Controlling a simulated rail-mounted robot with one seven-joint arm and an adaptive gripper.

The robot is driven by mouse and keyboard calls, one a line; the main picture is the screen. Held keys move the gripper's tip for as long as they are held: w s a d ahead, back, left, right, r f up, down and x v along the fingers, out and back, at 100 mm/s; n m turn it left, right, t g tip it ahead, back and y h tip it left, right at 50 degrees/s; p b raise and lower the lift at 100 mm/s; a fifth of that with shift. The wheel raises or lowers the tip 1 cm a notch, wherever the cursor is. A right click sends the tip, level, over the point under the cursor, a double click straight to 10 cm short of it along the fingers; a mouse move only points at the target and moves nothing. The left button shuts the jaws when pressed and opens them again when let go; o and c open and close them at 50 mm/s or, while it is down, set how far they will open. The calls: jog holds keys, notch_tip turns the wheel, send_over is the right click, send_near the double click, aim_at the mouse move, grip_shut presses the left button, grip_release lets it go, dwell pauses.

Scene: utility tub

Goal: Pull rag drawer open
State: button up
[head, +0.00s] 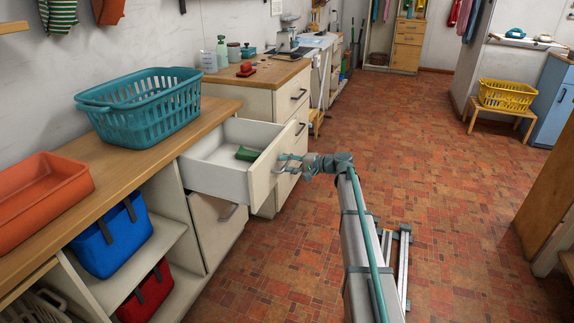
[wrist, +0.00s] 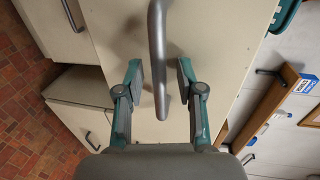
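The rag drawer (head: 262,172) is a cream drawer under the wooden counter, standing pulled well out, with a green rag (head: 246,154) inside. My gripper (head: 284,161) is at its front in the head view, and it covers much of the handle there. In the wrist view the grey bar handle (wrist: 157,40) runs between the two fingers of my gripper (wrist: 158,70). The fingers are apart, with a visible gap on each side of the bar. The cream drawer front (wrist: 215,50) fills the wrist view behind the handle.
A teal basket (head: 145,105) and an orange tub (head: 38,200) stand on the counter (head: 110,185). Blue (head: 110,240) and red (head: 148,290) bins sit on shelves below. A closed cream front (head: 215,225) lies under the drawer. The brick floor at right is mostly clear.

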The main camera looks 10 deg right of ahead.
jog(key=v, duration=1.2)
jog(key=shift+f, duration=0.1)
dwell(0.4)
jog(key=s+a+f+n+g+h, duration=0.1)
jog(key=s+a+f+g+h, duration=0.15)
jog(key=s+f, duration=0.7)
jog(key=s+a+f+g+h, duration=0.15)
jog(key=s+f+g, duration=0.25)
jog(key=s+f, duration=0.55)
jog(key=s+a+f+n+g+h, duration=0.1)
jog(key=s+a+f+g+h, duration=0.15)
jog(key=s+f, duration=0.7)
jog(key=s+a+f+n+g+h, duration=0.1)
jog(key=s+a+f+g+h, duration=0.2)
jog(key=s+f, duration=0.85)
jog(key=s+a+f+n+g+h, duration=0.15)
jog(key=s+g, duration=0.25)
jog(key=s, duration=1.2)
jog(key=s+a+f+n+g+h, duration=0.1)
jog(key=s+f+n+g+h, duration=0.2)
jog(key=s, duration=1.2)
jog(key=w+r+m+t+p, duration=0.1)
jog(key=w+r+t+p, duration=0.3)
jog(key=r+p, duration=1.2)
jog(key=shift+w+y+p, duration=0.4)
jog(key=shift+w+p, duration=0.85)
jog(key=shift+p, duration=2.05)
